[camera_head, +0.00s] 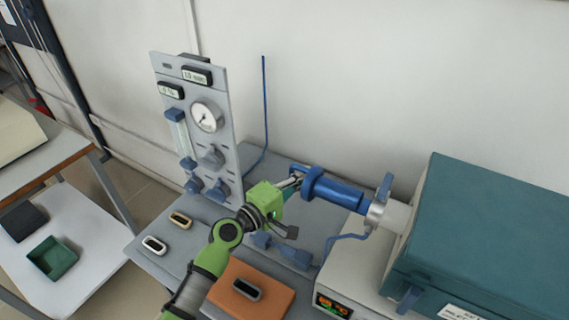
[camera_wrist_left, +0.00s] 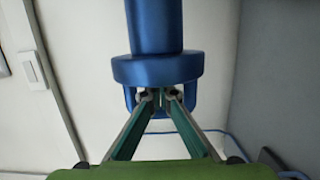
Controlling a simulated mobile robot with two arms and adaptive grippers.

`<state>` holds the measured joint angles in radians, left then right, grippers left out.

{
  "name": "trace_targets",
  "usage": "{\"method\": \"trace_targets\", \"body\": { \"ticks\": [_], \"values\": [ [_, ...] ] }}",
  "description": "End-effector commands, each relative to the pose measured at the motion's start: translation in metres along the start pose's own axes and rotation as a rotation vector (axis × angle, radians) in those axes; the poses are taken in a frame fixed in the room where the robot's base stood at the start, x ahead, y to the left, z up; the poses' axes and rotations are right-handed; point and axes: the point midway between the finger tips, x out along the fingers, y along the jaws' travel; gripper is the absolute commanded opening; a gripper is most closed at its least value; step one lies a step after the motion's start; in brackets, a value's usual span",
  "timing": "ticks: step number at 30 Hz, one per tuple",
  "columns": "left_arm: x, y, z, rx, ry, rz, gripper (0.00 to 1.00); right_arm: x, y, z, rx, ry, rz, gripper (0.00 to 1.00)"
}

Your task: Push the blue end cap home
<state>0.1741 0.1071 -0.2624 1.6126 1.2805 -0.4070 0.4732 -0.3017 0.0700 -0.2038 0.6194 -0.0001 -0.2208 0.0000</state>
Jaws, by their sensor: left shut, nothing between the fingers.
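The blue end cap (camera_head: 313,182) sits at the left end of a blue cylinder (camera_head: 340,193) that leads to the furnace. In the left wrist view the end cap (camera_wrist_left: 158,69) shows as a wide blue flange with a blue loop handle below it. My left gripper (camera_head: 296,181) is shut and empty at the cap's outer face. In the left wrist view its fingertips (camera_wrist_left: 160,97) are together, between the sides of the loop and close under the flange; I cannot tell whether they touch it. My right gripper is not in view.
The teal furnace (camera_head: 480,235) stands at the right, with a metal collar (camera_head: 376,212) and blue lever (camera_head: 385,186). A grey gauge panel (camera_head: 206,135) stands behind my left arm. An orange block (camera_head: 255,287) and small oval-topped pieces lie on the bench in front.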

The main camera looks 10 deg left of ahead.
Motion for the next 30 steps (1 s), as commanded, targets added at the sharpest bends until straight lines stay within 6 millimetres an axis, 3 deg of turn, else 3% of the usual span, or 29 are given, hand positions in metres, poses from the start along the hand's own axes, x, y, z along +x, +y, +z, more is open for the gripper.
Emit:
{"method": "trace_targets", "body": {
  "ticks": [1,6,15,21,30],
  "values": [
    [0.004,0.003,0.017,-0.005,-0.007,0.000,0.00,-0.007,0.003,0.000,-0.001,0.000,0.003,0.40],
    [0.015,0.004,0.063,-0.006,-0.006,0.000,0.00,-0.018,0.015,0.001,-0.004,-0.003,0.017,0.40],
    [0.029,0.001,0.118,-0.004,-0.005,-0.001,0.00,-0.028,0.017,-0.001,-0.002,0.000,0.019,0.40],
    [0.033,0.000,0.132,-0.001,-0.004,-0.001,0.00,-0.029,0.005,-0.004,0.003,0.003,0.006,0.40],
    [0.033,-0.001,0.135,-0.002,-0.008,-0.002,0.00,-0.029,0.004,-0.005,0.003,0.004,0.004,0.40]
  ]
}}
